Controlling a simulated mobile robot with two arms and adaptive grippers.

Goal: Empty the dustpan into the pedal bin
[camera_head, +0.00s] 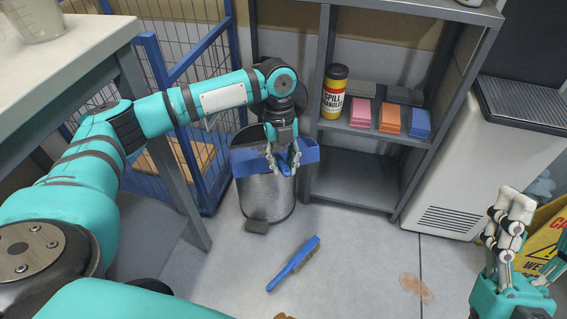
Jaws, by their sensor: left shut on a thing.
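The blue dustpan (247,163) is in my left gripper (286,170), which is shut on its handle. It is over the front of the pedal bin's mouth, and its contents cannot be made out. The grey metal pedal bin (266,202) stands on the floor left of the shelf rack, with its pedal (257,226) at the front. The dustpan and gripper hide much of its opening. My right gripper (513,225) is at the lower right, away from the bin, and its jaw opening is unclear.
A blue brush (294,264) lies on the floor before the bin. A grey rack (350,180) holds a spill granules tub (334,92) and coloured packs (390,118). A blue wire cage (195,110) stands left. A brown stain (415,287) and yellow sign (543,240) are right.

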